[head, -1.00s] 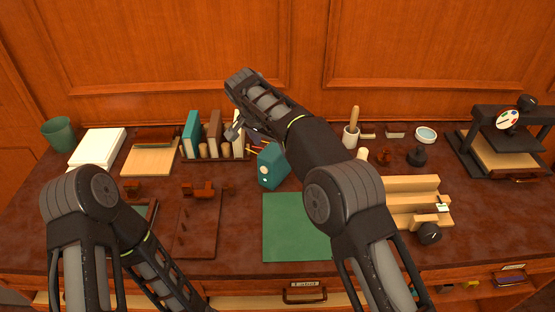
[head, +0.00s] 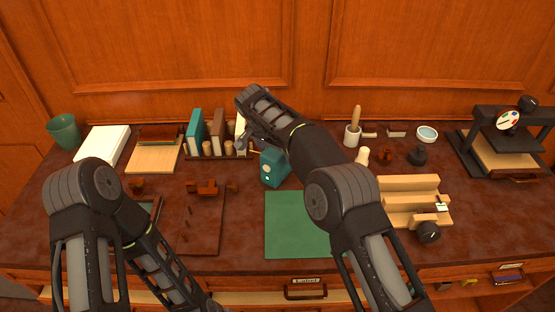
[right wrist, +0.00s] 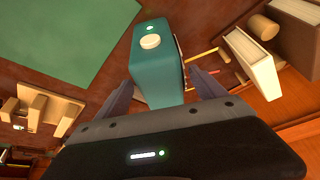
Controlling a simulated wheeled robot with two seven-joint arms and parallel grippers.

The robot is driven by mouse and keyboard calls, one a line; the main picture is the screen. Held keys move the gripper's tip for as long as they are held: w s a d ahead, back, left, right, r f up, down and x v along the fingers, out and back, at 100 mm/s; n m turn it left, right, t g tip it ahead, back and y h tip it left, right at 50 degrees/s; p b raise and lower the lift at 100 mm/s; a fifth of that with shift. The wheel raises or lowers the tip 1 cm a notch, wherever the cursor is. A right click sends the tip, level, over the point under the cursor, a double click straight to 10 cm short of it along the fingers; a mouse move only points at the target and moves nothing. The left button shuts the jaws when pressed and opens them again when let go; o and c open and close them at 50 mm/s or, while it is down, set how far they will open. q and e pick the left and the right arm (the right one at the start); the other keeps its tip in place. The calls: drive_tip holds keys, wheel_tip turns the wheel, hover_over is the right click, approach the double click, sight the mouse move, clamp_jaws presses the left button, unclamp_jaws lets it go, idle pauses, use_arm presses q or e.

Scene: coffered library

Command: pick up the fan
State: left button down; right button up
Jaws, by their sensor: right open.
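The teal box-shaped thing (head: 273,168), which I take to be the fan, stands upright on the desk behind the green mat. The right wrist view shows its teal body (right wrist: 157,72) with a round white knob on top; its far face is mostly hidden. My right gripper (right wrist: 163,78) is open, with one finger on each side of the body; I cannot tell whether they touch it. In the head view my right arm comes over the box from the right and hides part of the gripper. My left arm is low at the left, its gripper out of view.
Books in a rack (head: 218,135) stand close behind and left of the box. The green mat (head: 293,225) in front is clear. A wooden stepped block (head: 412,198) and a black press (head: 505,145) are at the right. A green cup (head: 64,130) is far left.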

drive_tip(key=shift+p+x, duration=0.35)
drive_tip(key=shift+x, duration=0.85)
drive_tip(key=shift+w+f, duration=0.15)
drive_tip(key=shift+f, duration=0.15)
use_arm(q)
drive_tip(key=shift+a+r, duration=0.1)
drive_tip(key=shift+r, duration=0.6)
